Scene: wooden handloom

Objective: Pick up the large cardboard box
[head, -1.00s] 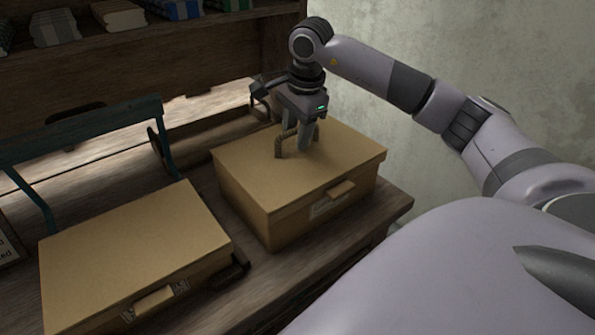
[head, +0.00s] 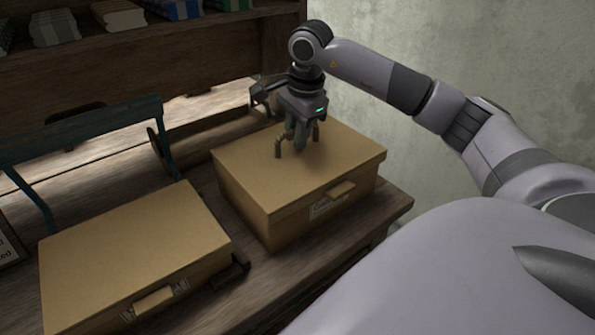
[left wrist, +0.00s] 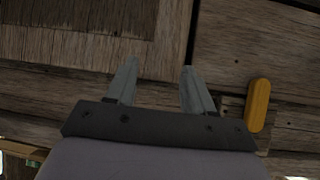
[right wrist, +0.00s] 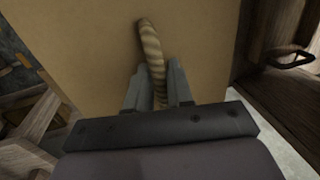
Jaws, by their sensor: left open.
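A large tan cardboard box (head: 310,185) stands on the right end of the wooden surface, its lid closed and a label on its front. A rope handle (right wrist: 151,50) arches from its lid. My right gripper (head: 300,145) points down over the lid with its fingers closed together at the rope. In the right wrist view the rope runs between the two fingertips (right wrist: 157,80). The box still rests on the surface. My left gripper (left wrist: 158,75) shows only in its wrist view; it is open and empty, facing wooden planks.
A second, flatter tan box (head: 130,250) stands to the left, with a narrow gap between the boxes. A green metal frame (head: 80,130) is behind it. A yellow handle-like piece (left wrist: 258,105) lies right of my left gripper.

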